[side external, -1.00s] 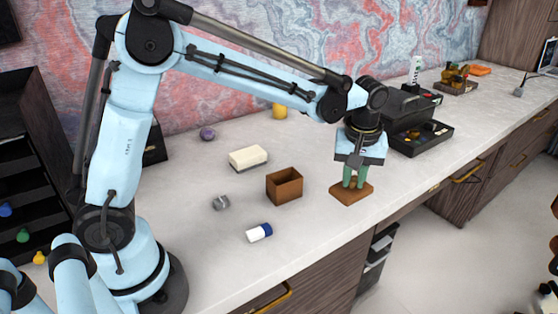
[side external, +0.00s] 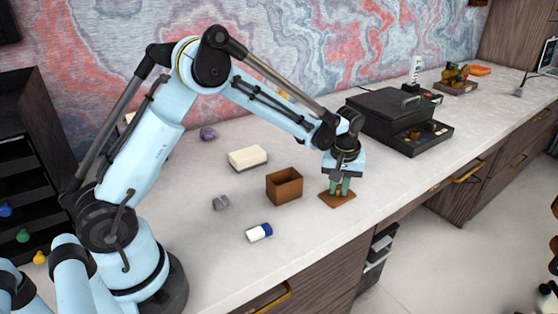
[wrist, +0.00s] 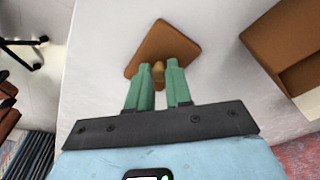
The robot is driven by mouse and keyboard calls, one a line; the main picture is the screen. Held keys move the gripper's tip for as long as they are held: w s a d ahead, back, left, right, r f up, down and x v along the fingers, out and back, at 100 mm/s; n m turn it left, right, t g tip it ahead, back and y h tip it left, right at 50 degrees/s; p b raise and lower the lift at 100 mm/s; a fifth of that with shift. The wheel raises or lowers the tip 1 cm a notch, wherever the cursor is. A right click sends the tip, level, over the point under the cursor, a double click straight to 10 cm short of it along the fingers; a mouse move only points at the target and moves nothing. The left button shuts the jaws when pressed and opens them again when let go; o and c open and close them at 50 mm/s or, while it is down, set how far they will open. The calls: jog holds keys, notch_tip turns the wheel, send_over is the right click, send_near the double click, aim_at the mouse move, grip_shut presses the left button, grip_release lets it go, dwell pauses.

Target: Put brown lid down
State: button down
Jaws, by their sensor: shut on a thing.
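The brown lid (side external: 338,200) is a flat square plate with a small knob, at or just above the white desktop, right of the open brown box (side external: 284,187). I cannot tell for sure if it touches the desk. My gripper (side external: 340,190) points down with its green fingers shut on the knob. In the wrist view the lid (wrist: 165,45) lies beyond the fingertips (wrist: 158,74), turned at an angle, and its near part is hidden by the fingers. The box (wrist: 285,45) shows at the right there.
A white and blue cylinder (side external: 259,232), a small grey object (side external: 221,202) and a white block (side external: 248,157) lie on the left. A black case (side external: 392,113) with an open tray (side external: 420,138) stands behind on the right. The desk's front edge is near the lid.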

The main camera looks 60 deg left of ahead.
aim_at(337, 199)
jog(key=shift+f, duration=0.1)
jog(key=c, duration=1)
grip_release()
jog(key=shift+c, duration=0.2)
notch_tip(337, 199, up, 12)
jog(key=s+d+f, duration=0.1)
jog(key=s+r+m+t+h, duration=0.1)
jog(key=s+m+t, duration=0.5)
jog(key=s, duration=1.3)
jog(key=shift+d+r+m, duration=0.4)
jog(key=shift+r+m, duration=0.2)
jog(key=shift+m, duration=0.9)
